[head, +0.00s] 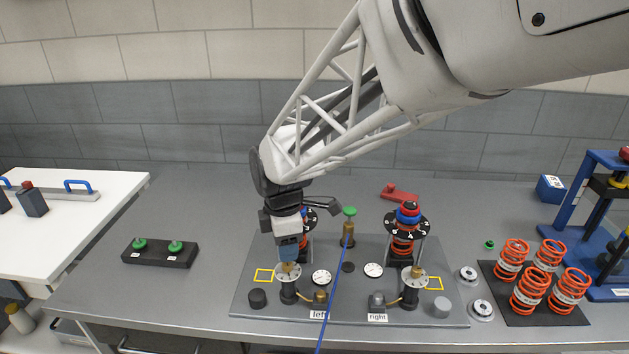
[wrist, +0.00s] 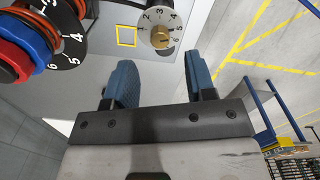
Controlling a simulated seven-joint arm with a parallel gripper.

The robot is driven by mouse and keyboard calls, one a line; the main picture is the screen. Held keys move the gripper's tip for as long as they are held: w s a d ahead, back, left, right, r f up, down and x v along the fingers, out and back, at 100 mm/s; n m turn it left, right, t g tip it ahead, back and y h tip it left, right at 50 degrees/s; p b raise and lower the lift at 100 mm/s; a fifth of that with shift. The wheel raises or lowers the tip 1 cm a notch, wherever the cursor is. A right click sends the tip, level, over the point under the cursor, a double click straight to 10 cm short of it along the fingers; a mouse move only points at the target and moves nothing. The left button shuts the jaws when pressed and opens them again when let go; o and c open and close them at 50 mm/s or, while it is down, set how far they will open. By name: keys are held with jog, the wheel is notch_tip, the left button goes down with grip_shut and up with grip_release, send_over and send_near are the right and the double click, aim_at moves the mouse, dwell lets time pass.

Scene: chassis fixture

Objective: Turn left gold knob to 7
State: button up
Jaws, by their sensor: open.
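The left gold knob (head: 289,266) sits on a round white numbered dial (head: 283,278) above the plate's "left" label (head: 319,314). In the wrist view the gold knob (wrist: 161,38) shows on its dial (wrist: 164,14), with digits 1 to 6 legible; I cannot read where the knob points. My gripper (head: 289,257) is just above this knob. Its two blue fingers are apart in the wrist view (wrist: 160,65), with the knob beyond their tips and nothing between them. The right gold knob (head: 417,271) stands on a similar dial at the plate's right.
The grey plate (head: 245,302) carries gauges, two spring towers with black numbered discs (head: 424,226) and a green-topped brass post (head: 349,226). A blue cable (head: 335,282) runs just right of the left knob. Orange springs (head: 530,290) stand at right. The table's left part is mostly free.

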aim_at(287, 266)
jog(key=shift+f, duration=2.7)
jog(key=c, duration=0.9)
